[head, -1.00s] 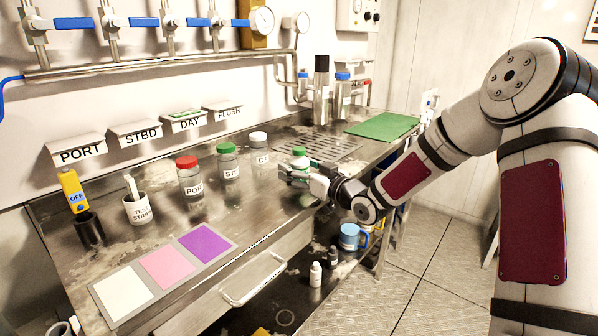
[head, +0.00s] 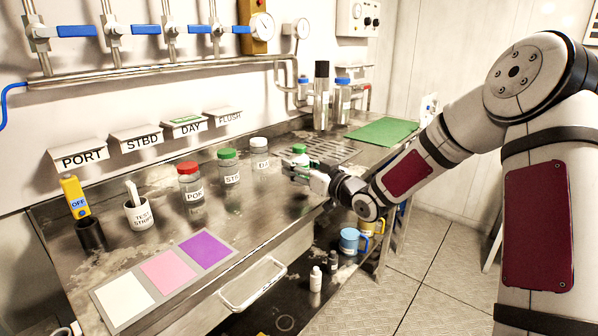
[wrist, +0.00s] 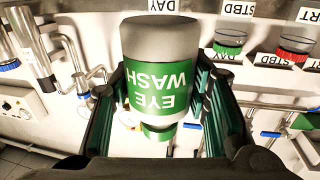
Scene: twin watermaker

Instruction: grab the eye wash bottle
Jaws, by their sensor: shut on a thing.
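In the wrist view the eye wash bottle (wrist: 160,100) fills the middle, upside down in the picture, between my two fingers. My gripper (wrist: 160,78) is shut on it from both sides. In the head view the green cap of the bottle (head: 299,149) shows just above my gripper (head: 296,173), over the bench's front edge by the drain grid. My fingers hide most of the bottle's body there, and its base cannot be seen against the bench.
Jars with red (head: 188,168), green (head: 227,154) and white (head: 259,142) lids stand left of my gripper on the steel bench (head: 120,235). Tall bottles (head: 342,100) and a green mat (head: 383,132) are behind. A blue mug (head: 349,241) sits on the shelf below.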

